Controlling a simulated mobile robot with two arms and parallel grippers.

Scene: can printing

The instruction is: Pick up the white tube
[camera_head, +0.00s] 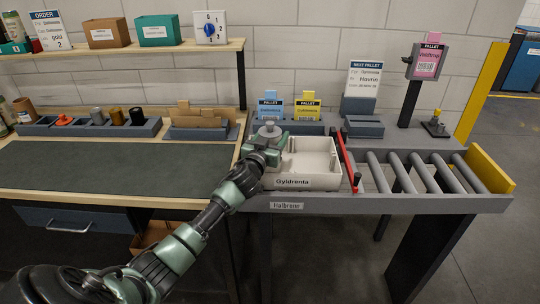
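I cannot make out a white tube for certain. A white open tray (318,164) labelled "Gyldrenta" stands on the grey bench at the left of the rollers. My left gripper (268,134) is at the tray's left end, and my wrist covers part of that end. A small grey rounded piece shows at the gripper's tip; I cannot tell whether it is held. The finger gap is too small and covered to read. My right gripper is out of view.
A grey holder (90,128) with several small cylinders stands at the back left of the dark work mat (100,165). A red bar (345,160) separates the tray from the rollers (420,172). A yellow end stop (490,170) closes the right side. The mat is clear.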

